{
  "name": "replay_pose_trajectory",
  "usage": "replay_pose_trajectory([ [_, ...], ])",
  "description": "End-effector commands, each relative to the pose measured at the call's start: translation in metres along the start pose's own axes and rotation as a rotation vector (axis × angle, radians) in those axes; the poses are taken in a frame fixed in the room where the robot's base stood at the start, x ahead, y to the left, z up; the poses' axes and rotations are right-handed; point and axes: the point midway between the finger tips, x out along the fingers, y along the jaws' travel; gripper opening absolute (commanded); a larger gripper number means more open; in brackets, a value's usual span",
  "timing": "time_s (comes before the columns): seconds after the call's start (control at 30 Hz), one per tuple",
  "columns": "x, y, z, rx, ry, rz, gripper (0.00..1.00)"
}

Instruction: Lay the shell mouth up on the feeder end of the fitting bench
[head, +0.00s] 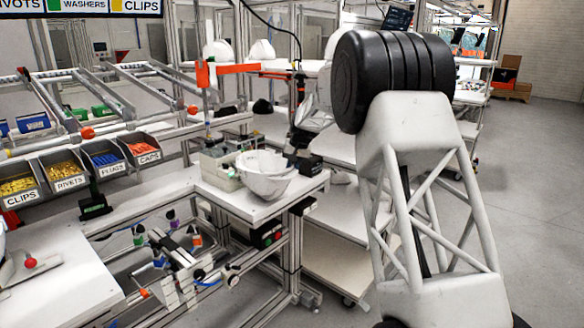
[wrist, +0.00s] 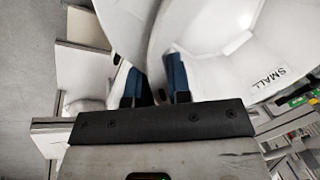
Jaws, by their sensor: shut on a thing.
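The white helmet shell (head: 265,178) is at the near right corner of the white fitting bench end (head: 225,198), with its open mouth facing up. I cannot tell whether its underside touches the bench top or is just above it. My gripper (head: 294,158) is at the shell's right rim, partly hidden by the shell and my arm. In the wrist view my gripper (wrist: 152,82) has its two blue-padded fingers closed on the shell's wall. The shell (wrist: 225,55) fills the upper part there, with a "SMALL" label on its wall.
A grey-green box unit (head: 220,168) stands just behind and left of the shell. Labelled bins (head: 65,172) line the left side. A jig with coloured knobs (head: 180,260) is in front. More white shells (head: 262,50) stand on a back shelf. White cart shelves (head: 335,215) are at right.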

Motion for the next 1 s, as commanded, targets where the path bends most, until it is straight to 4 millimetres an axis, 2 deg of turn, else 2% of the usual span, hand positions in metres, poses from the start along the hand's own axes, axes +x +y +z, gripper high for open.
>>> replay_pose_trajectory([
  [0.03,-0.001,0.0,0.0,0.0,0.001,0.0,0.2],
  [0.2,-0.001,0.0,0.0,0.0,0.001,0.0,0.46],
  [0.23,-0.001,0.0,0.0,0.0,0.001,0.0,0.48],
  [0.67,-0.006,0.0,0.0,0.0,0.001,0.0,0.48],
  [1.0,-0.042,0.0,0.0,0.0,0.001,0.0,0.48],
])
